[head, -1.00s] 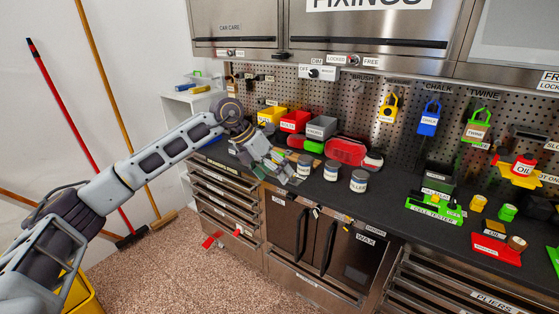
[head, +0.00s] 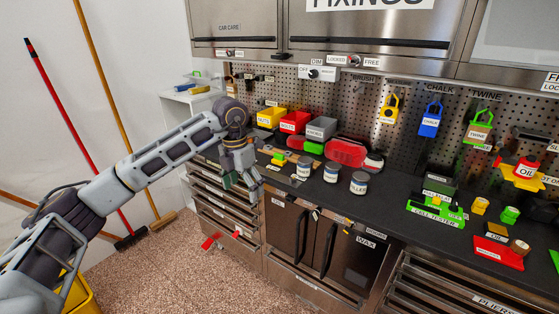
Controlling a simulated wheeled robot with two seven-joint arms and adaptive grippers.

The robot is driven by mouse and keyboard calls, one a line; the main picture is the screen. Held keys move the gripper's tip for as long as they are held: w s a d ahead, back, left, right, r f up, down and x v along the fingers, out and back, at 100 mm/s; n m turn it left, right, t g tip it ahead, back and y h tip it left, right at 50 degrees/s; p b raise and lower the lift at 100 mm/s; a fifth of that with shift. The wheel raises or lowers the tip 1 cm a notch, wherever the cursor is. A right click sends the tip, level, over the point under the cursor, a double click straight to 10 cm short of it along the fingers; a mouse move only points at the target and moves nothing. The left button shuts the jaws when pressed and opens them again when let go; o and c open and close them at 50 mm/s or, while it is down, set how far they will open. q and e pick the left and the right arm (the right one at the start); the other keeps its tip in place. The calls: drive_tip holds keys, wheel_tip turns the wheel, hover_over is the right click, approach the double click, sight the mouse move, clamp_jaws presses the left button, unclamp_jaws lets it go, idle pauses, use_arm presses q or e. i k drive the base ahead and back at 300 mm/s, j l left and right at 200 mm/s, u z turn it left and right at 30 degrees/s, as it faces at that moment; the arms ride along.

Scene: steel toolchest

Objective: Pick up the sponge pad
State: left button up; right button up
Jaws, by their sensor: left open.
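A small yellow and green block (head: 279,158), which looks like the sponge pad, lies on the dark worktop (head: 395,197) in front of the coloured bins. It is small in view, so I cannot be sure of it. My left gripper (head: 243,182) is open with its fingers pointing down. It appears left of the block and apart from it, over the worktop's front edge. No object shows between its fingers. My right gripper does not show.
Yellow, red (head: 294,122) and grey bins stand behind, near a red case (head: 346,151). Drawers and doors (head: 318,240) lie below the worktop. A green cell tester (head: 436,211) stands further right.

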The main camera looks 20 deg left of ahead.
sight(278, 159)
drive_tip(key=i, duration=1.45)
